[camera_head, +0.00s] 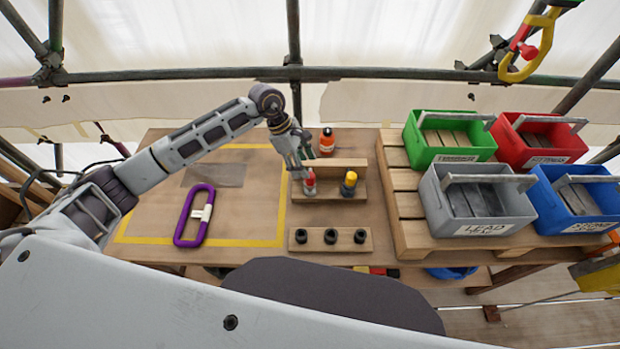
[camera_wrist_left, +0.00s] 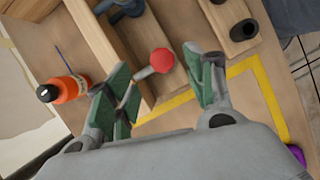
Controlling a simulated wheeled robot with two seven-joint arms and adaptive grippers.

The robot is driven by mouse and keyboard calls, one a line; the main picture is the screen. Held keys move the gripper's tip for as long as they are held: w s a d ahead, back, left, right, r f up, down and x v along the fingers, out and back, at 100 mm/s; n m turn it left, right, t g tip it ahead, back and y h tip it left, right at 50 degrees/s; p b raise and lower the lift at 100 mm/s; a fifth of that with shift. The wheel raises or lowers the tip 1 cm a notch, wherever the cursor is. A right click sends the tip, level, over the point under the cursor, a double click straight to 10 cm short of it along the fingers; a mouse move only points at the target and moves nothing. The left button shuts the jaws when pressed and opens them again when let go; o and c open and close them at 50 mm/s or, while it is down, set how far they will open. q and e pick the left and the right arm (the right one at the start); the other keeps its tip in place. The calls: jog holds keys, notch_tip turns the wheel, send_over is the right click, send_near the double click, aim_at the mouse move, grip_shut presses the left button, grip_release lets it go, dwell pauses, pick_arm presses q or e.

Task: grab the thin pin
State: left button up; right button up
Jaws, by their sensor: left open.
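A red-topped pin (camera_head: 310,181) stands at the left of a wooden rack (camera_head: 330,192) on the table. In the left wrist view its round red head (camera_wrist_left: 163,61) and slim pale shaft show between the fingers. A thicker piece with a yellow top (camera_head: 349,180) stands to its right in the same rack; which of the two is the thin pin is not certain, but the red-topped one looks slimmer. My left gripper (camera_head: 299,161) is open at the red-topped pin, with a green-padded finger on each side (camera_wrist_left: 165,85). My right gripper is not in view.
An orange bottle (camera_head: 327,141) stands behind the rack. A block with three dark holes or caps (camera_head: 301,236) lies in front. A purple ring-shaped handle (camera_head: 183,224) lies left. Green (camera_head: 418,149), red (camera_head: 505,147), grey (camera_head: 433,211) and blue (camera_head: 547,209) crates stand right.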

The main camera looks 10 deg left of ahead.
aim_at(310, 184)
pick_arm(q)
jog(key=shift+d+f, duration=0.1)
jog(key=shift+f, duration=0.05)
jog(key=shift+p+x, duration=0.65)
jog(key=shift+x, duration=0.45)
jog(key=shift+s+p+x, duration=0.2)
jog(key=shift+p+x, duration=0.1)
jog(key=shift+x, duration=1.15)
jog(key=shift+c, duration=0.4)
jog(key=c, duration=1)
jog(key=shift+c, duration=0.2)
